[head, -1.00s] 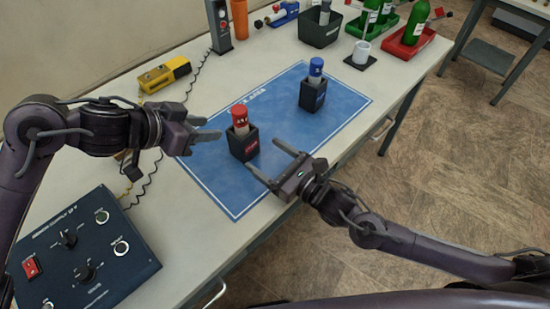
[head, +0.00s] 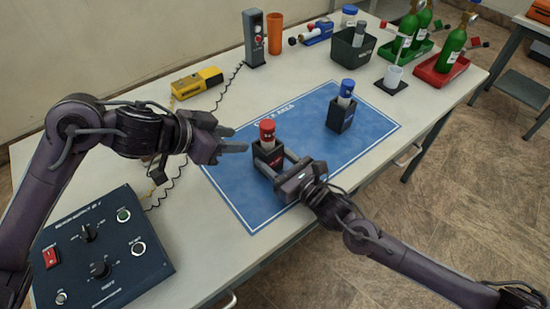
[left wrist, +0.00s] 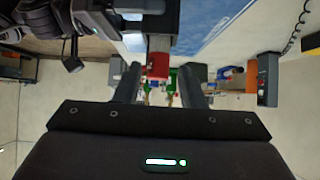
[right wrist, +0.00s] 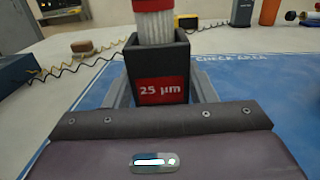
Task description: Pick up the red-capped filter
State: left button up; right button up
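The red-capped filter (head: 267,131) stands upright in a black holder (head: 264,157) on the blue mat. In the right wrist view its white ribbed body (right wrist: 154,28) rises from the holder, which has a red "25 µm" label (right wrist: 161,91). My right gripper (head: 275,166) is low at the holder, its open fingers on either side of it; I cannot tell whether they touch it. My left gripper (head: 238,142) is open and empty, left of the red cap. The red cap (left wrist: 158,66) shows beyond its spread fingers in the left wrist view, which looks upside down.
A blue-capped filter (head: 346,89) stands in another black holder (head: 341,115) farther right on the mat (head: 310,142). A control box (head: 104,250) is at the front left. A yellow device (head: 197,83), dark bin (head: 352,46) and green bottles (head: 452,50) stand farther back.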

jog(key=c, duration=0.4)
